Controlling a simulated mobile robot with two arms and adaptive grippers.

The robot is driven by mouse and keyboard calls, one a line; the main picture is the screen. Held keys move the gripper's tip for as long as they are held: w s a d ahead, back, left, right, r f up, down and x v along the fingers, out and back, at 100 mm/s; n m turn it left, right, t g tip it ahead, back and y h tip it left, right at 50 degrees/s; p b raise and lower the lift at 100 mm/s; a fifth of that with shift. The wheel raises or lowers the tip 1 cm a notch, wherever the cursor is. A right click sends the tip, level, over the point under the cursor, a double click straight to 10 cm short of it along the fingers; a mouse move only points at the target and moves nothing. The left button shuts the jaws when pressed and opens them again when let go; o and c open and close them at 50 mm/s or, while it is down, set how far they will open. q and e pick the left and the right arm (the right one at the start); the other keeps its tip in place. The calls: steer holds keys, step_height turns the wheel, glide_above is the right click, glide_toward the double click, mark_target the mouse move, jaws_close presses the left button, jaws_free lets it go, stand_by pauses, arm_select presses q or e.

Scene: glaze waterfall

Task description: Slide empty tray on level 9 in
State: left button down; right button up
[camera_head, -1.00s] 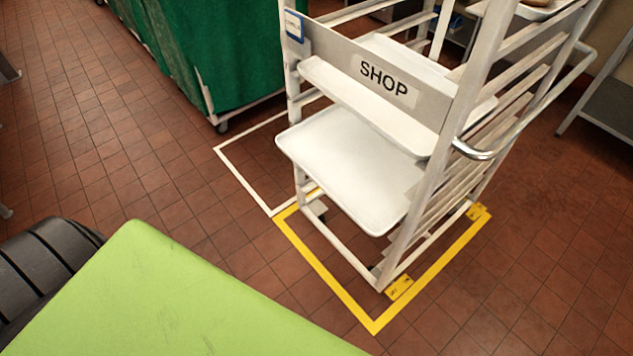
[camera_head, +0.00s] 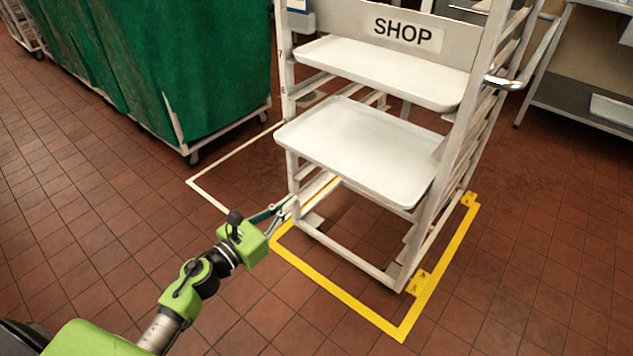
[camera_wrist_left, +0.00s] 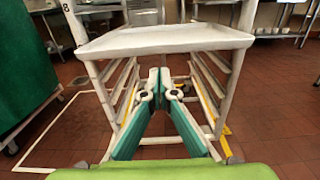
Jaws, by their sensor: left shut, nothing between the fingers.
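The empty white tray (camera_head: 355,150) sticks out of the front of the white rack, below another tray; it is bare and level. In the left wrist view the same tray (camera_wrist_left: 165,40) spans the top middle, its front edge facing me. My left gripper (camera_head: 291,203) is shut and empty, in front of the rack's lower left, below the tray's front edge and apart from it as far as I can tell. In the left wrist view its teal fingers (camera_wrist_left: 160,76) meet under the tray. My right gripper is not in view.
The rack (camera_head: 455,130) bears a SHOP sign (camera_head: 402,32) and an upper white tray (camera_head: 385,72). It stands within yellow floor tape (camera_head: 345,298). A green-covered cart (camera_head: 190,80) stands to the left. The tiled floor in front is clear.

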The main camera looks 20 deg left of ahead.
mark_target(329, 169)
arm_select(q)
steer(key=x, duration=1.3)
steer(key=shift+f, duration=0.1)
steer(key=shift+w, duration=0.15)
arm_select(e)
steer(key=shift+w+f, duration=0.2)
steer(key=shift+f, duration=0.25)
